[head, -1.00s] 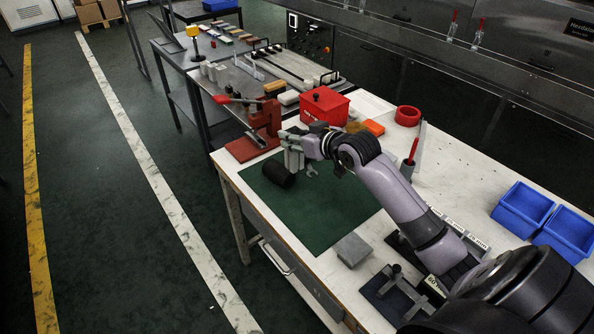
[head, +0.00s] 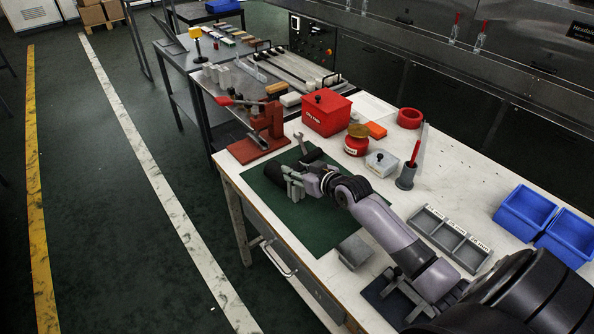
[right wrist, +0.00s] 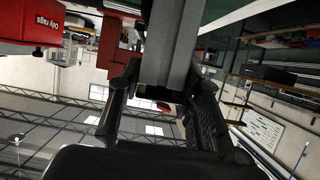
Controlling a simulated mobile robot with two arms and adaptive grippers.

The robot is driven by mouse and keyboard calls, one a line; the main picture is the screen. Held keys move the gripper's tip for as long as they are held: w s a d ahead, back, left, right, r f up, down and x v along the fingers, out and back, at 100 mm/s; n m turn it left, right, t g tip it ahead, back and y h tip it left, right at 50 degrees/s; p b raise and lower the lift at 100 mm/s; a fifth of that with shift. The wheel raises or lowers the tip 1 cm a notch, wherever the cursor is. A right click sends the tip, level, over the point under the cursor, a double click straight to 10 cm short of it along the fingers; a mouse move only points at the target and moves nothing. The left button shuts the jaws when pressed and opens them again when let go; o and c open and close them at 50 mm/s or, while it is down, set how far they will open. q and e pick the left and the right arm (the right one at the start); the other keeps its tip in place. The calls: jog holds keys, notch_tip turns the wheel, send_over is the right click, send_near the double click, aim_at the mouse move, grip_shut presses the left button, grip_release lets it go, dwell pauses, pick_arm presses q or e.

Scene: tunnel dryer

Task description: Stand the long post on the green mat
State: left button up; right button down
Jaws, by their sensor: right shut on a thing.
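The green mat (head: 318,230) lies flat on the near left part of the white bench. My right gripper (head: 291,181) is over the mat's upper left part, low over it. It is shut on a grey post (right wrist: 168,62), which runs up out of the right wrist view between the dark fingers. In the head view the post is small and partly hidden, so I cannot tell its tilt or whether it touches the mat. A dark cylinder (head: 272,172) lies beside the gripper near the mat's left edge. My left gripper is not in view.
A red press (head: 262,140), red box (head: 327,112), red jar (head: 357,142) and pale lidded box (head: 381,162) stand beyond. The mat's near part is clear.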

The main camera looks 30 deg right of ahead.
jog(key=c, duration=1.1)
grip_release()
jog(key=v, duration=1.2)
